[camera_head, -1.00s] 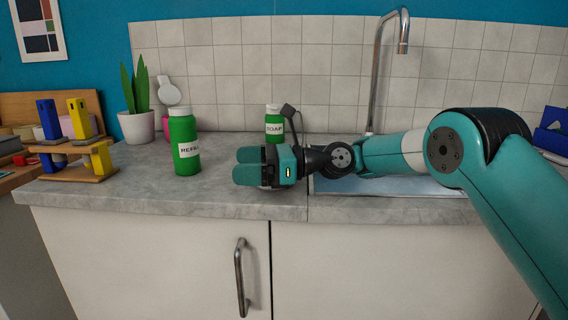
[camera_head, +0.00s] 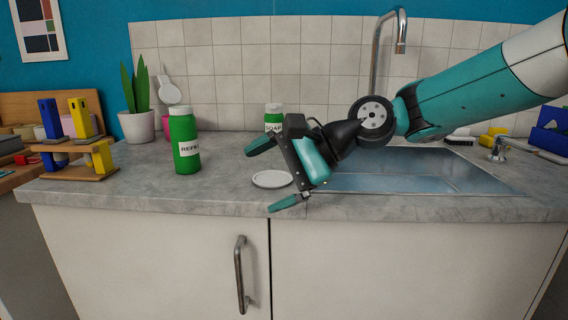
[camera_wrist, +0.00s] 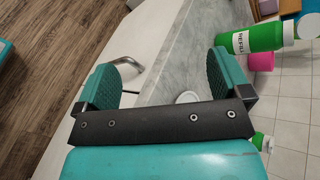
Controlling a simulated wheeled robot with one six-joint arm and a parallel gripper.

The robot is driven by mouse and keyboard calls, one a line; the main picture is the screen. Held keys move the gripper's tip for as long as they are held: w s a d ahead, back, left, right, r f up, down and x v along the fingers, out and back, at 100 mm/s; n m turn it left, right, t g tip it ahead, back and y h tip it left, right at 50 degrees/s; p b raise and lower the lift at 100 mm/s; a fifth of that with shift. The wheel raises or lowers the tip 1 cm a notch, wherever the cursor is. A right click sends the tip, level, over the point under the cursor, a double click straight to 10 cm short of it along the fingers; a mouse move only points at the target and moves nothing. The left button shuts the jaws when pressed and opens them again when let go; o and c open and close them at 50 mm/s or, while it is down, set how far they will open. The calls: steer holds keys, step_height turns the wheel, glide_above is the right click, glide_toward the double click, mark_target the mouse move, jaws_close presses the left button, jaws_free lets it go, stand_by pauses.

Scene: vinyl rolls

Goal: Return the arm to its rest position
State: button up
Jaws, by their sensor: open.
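My gripper (camera_head: 268,174) is open and empty in the head view. It hangs tilted over the counter's front edge, to the left of the sink, with its fingers spread wide. In the wrist view its two fingers (camera_wrist: 160,82) stand apart with nothing between them. My arm reaches in from the right, over the sink. A white round dish (camera_head: 272,179) lies on the counter just left of the gripper. It also shows in the wrist view (camera_wrist: 187,97).
A green refill bottle (camera_head: 184,140) stands left on the grey counter (camera_head: 215,185). A green soap bottle (camera_head: 273,117) stands behind my gripper. The sink (camera_head: 400,170) and tall faucet (camera_head: 375,75) are at the right. A plant pot (camera_head: 137,126) and a wooden rack (camera_head: 85,172) stand left.

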steer(key=s+d+f+n+h, duration=0.4)
steer(key=s+d+n, duration=0.35)
steer(key=s, duration=0.35)
steer(key=s+d+f+n+h, duration=0.35)
steer(key=s+d+n, duration=0.25)
steer(key=s+d, duration=0.45)
step_height(320, 180, up, 21)
steer(key=s+p, duration=0.1)
steer(key=p, duration=2)
steer(key=shift+s+a+r+g+p, duration=0.2)
steer(key=shift+s+a+g+p, duration=0.1)
steer(key=shift+a, duration=0.05)
steer(key=shift+h, duration=0.25)
